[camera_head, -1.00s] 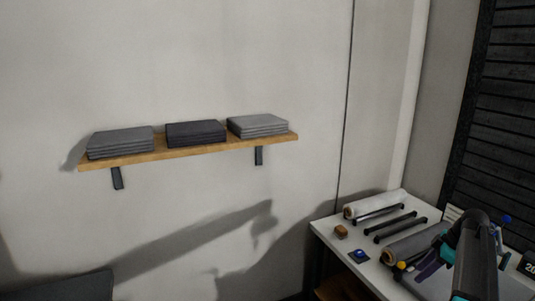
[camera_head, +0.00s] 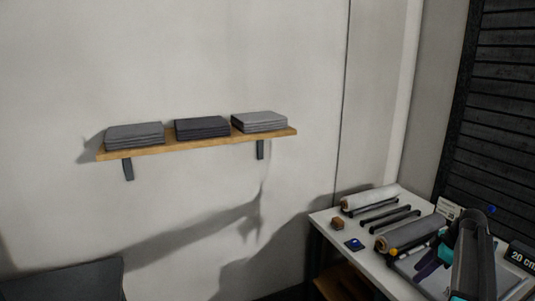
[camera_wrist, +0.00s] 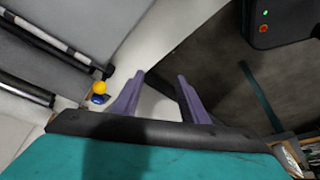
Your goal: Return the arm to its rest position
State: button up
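My gripper (camera_wrist: 160,92) shows in the wrist view with its two purple fingers apart and nothing between them. In the head view my gripper (camera_head: 428,268) is at the lower right, over the white table (camera_head: 405,289), partly hidden by my dark arm. A grey roll (camera_head: 410,233) lies on the table just behind it, and a paler roll (camera_head: 370,197) lies at the table's back edge. In the wrist view a grey roll (camera_wrist: 35,70) shows at the left, apart from the fingers.
Black bars (camera_head: 390,222), a small brown block (camera_head: 338,223) and a blue item (camera_head: 354,244) lie on the table. A sign reading 20 cm (camera_head: 521,257) stands at right. A wooden shelf (camera_head: 200,146) with folded grey stacks hangs on the wall. The space before the wall is clear.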

jog(key=s+a+f+n+g+y, duration=0.1)
jog(key=s+a+f+g, duration=0.1)
jog(key=a+f, duration=0.9)
jog(key=s+a+f+n+g, duration=0.1)
jog(key=s+a+f+g, duration=0.15)
jog(key=a+f, duration=0.95)
jog(key=s+a+f+m+g+h+b, duration=0.1)
jog(key=s+a+f+g, duration=0.2)
jog(key=s+a+f, duration=0.95)
jog(key=s+f+m+h, duration=0.1)
jog(key=s+f+m, duration=0.2)
jog(key=s, duration=0.4)
jog(key=s+f+m+h, duration=0.1)
jog(key=s+f+m, duration=0.2)
jog(key=s+m, duration=0.2)
jog(key=s+f+m+h, duration=0.2)
jog(key=s+m, duration=0.2)
jog(key=s, duration=0.6)
jog(key=shift+d+f+m+g+b, duration=0.3)
jog(key=shift+f+g+b, duration=0.05)
jog(key=shift+f, duration=0.05)
